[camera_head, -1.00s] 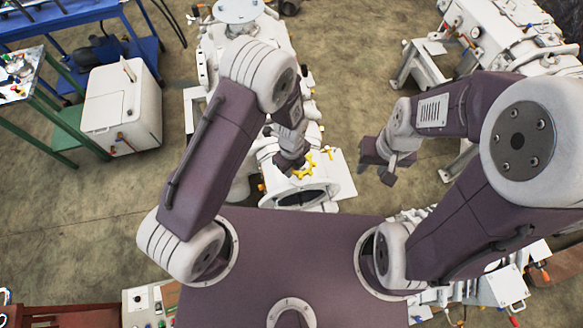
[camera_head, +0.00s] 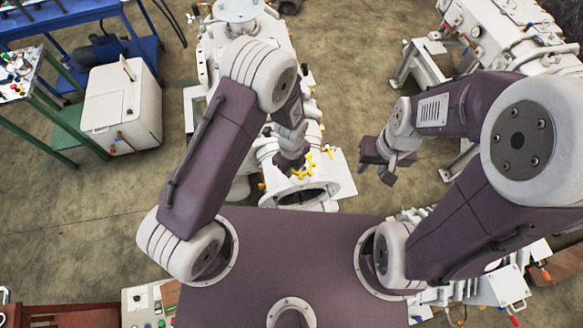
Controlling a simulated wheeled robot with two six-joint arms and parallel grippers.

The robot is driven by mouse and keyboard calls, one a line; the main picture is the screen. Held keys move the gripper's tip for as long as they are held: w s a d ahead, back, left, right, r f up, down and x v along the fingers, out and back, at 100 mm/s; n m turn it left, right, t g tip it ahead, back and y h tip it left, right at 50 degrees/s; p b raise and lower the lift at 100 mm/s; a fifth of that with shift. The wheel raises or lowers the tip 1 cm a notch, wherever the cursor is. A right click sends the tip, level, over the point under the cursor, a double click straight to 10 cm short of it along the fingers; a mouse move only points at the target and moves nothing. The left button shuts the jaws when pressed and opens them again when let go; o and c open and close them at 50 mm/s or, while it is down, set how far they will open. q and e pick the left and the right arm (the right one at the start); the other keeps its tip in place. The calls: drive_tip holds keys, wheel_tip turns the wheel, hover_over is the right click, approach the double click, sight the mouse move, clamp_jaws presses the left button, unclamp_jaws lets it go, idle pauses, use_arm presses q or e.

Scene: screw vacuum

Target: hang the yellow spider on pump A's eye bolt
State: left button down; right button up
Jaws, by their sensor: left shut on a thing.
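The yellow spider (camera_head: 304,168) is a small pronged piece at the fingertips of my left gripper (camera_head: 293,165). My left gripper is shut on it and holds it over the near end of a white pump (camera_head: 338,178), by its round open port (camera_head: 300,198). I cannot tell whether this is pump A, and I cannot make out an eye bolt; my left arm hides part of the pump. My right gripper (camera_head: 380,165) hangs to the right, apart from the pump, over the floor.
A white cabinet (camera_head: 118,110) and a green-framed table (camera_head: 35,95) stand at the left. A blue bench (camera_head: 75,25) is at the top left. Another white machine (camera_head: 490,40) stands at the top right. Floor (camera_head: 350,90) is clear between the machines.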

use_arm(q)
drive_tip(key=shift+f+b, duration=1)
drive_tip(key=shift+f, duration=0.25)
idle(0.7)
drive_tip(key=c, duration=1.2)
unclamp_jaws()
drive_tip(key=shift+a+r, duration=0.1)
drive_tip(key=shift+a, duration=0.05)
drive_tip(key=shift+w, duration=0.1)
